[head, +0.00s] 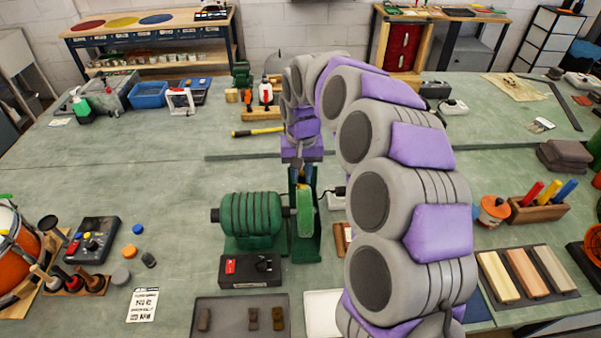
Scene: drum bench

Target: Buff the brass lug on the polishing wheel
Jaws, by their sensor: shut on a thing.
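The polishing machine has a green ribbed motor (252,214) near the middle of the bench. My gripper (301,175) points down over the top of this housing, at the end of my grey and purple arm. It is shut on a small brass-coloured piece, the brass lug (303,184). The lug is at the top of the wheel; I cannot tell whether they touch.
A black switch box (250,271) with a red switch sits before the motor. A dark tray (230,311) with several small brown pieces lies at the front. Wooden bars (525,272) lie at right, a drum (16,250) at left.

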